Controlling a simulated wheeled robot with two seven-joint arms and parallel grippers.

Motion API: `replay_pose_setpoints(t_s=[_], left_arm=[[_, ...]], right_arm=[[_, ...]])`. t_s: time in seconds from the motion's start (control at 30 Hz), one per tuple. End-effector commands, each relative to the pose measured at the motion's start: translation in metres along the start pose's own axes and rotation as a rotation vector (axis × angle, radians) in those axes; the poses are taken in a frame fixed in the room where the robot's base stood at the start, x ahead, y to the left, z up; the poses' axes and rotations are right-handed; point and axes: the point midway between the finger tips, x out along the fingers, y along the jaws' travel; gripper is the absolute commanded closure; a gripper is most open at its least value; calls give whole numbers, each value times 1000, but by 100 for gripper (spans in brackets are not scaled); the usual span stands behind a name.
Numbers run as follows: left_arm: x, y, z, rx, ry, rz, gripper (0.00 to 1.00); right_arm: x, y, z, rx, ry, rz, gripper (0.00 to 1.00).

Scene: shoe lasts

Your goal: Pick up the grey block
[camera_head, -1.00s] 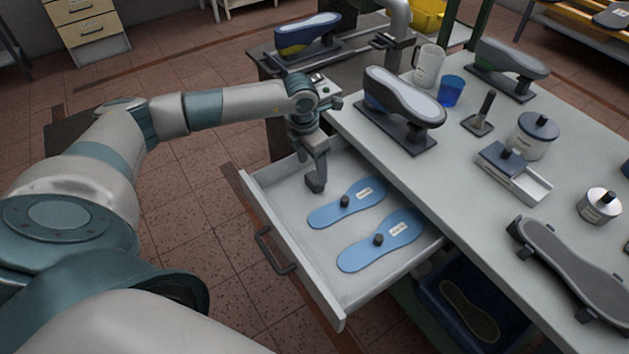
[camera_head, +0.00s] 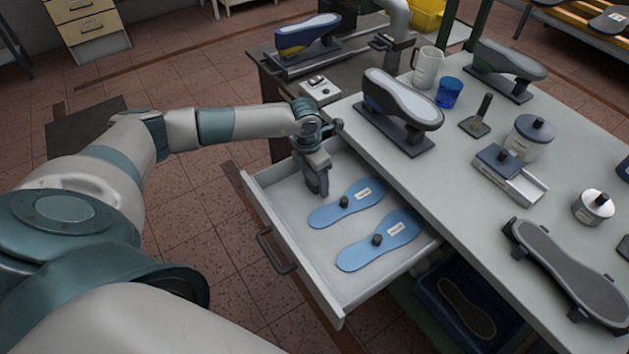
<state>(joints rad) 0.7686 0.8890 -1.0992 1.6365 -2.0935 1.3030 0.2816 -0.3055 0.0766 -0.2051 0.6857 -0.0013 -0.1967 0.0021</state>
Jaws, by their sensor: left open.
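My left gripper (camera_head: 320,186) points down inside the open drawer (camera_head: 312,268), near its back left end. Its jaws are open, but the gap between the fingers is hard to make out. No separate grey block shows clearly in the drawer; one could be hidden behind the gripper. Two blue insoles with dark knobs lie in the drawer: one (camera_head: 362,196) just right of the gripper, the other (camera_head: 392,241) nearer the front. My right gripper is not in view.
The table (camera_head: 455,195) borders the drawer on the right. It bears a shoe last on a stand (camera_head: 402,100), a blue cup (camera_head: 449,92), a clear jug (camera_head: 427,67) and a lidded jar (camera_head: 529,138). The drawer handle (camera_head: 275,250) sticks out left.

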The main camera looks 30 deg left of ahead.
Motion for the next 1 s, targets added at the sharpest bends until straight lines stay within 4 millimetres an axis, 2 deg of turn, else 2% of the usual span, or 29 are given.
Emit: replay_pose_setpoints(t_s=[0.4, 0.6, 1.0], left_arm=[[0, 0, 0, 0, 0, 0, 35], [0, 0, 0, 0, 0, 0, 80], [-2, 0, 1, 0, -1, 0, 80]], right_arm=[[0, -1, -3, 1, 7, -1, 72], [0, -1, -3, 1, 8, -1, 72], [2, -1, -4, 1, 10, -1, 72]])
